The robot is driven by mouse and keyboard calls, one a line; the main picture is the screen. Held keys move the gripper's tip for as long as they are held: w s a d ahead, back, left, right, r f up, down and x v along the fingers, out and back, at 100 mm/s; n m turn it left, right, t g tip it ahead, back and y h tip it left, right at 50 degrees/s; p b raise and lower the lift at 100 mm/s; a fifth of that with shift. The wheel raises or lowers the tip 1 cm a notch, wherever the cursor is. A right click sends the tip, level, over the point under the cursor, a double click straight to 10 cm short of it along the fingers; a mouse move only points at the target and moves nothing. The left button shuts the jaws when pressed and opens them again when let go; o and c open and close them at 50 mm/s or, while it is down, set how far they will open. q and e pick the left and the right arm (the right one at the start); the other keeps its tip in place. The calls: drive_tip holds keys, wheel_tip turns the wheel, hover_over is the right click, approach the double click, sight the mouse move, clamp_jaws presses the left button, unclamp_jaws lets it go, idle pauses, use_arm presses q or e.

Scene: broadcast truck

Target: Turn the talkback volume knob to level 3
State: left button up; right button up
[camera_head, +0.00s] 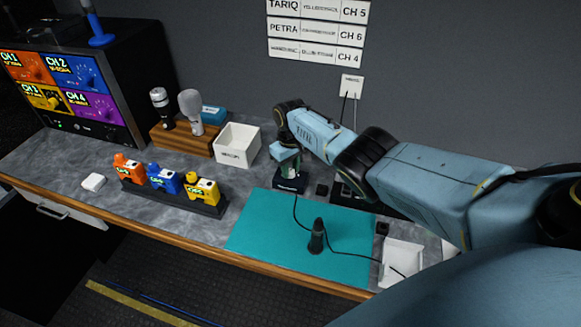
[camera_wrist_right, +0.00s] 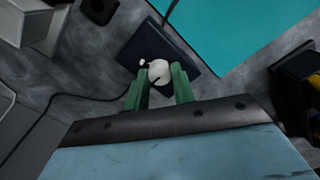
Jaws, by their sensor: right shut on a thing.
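The talkback volume knob (camera_wrist_right: 159,75) is pale and round, with a small white mark beside it, and sits on a dark box. The box (camera_wrist_right: 128,55) also shows in the head view (camera_head: 291,184), at the back left corner of the teal mat. My right gripper (camera_wrist_right: 159,84) comes down over the box, its two green fingers on either side of the knob and shut on it. In the head view the right gripper (camera_head: 287,168) hides the knob. The level marks cannot be read. My left gripper is not in view.
A white bin (camera_head: 237,143) stands left of the box. A dark rack (camera_head: 205,208) holds orange, blue and yellow packs. A small black block (camera_head: 321,190) is just right of the box.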

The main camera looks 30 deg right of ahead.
sight(291, 171)
drive_tip(key=o, duration=1)
wheel_tip(291, 171, up, 6)
drive_tip(key=p, duration=0.2)
drive_tip(key=shift+r+p, duration=0.1)
drive_tip(key=shift+p, duration=0.2)
wheel_tip(291, 171, up, 7)
drive_tip(key=shift+r, duration=0.15)
